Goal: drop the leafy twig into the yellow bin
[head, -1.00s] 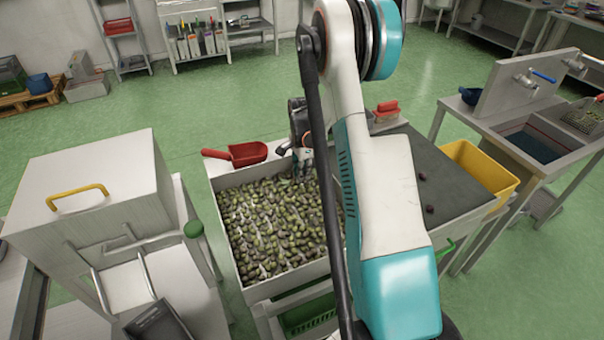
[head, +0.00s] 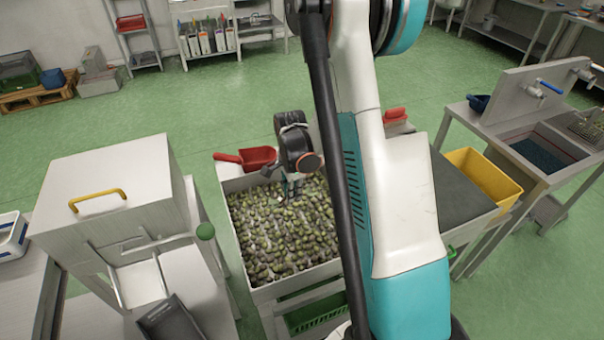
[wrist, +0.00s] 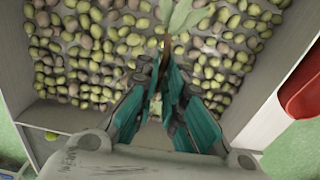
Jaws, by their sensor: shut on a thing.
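My gripper (wrist: 163,75) has its teal fingers shut on the leafy twig (wrist: 182,20) in the wrist view. The twig's green leaves and brown stem extend beyond the fingertips, above the olives. In the head view my gripper (head: 290,186) hangs over the far part of the olive tub; the twig cannot be made out there. The yellow bin (head: 484,174) stands to the right, beyond the grey worktop, well apart from my gripper. My arm hides part of the space between them.
The tub (head: 300,290) is full of green and brown olives. A red scoop (head: 257,158) lies at its far left corner. A grey worktop (head: 458,195) lies between tub and bin. A sink bench (head: 540,125) stands behind the bin; a steel machine (head: 105,205) stands left.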

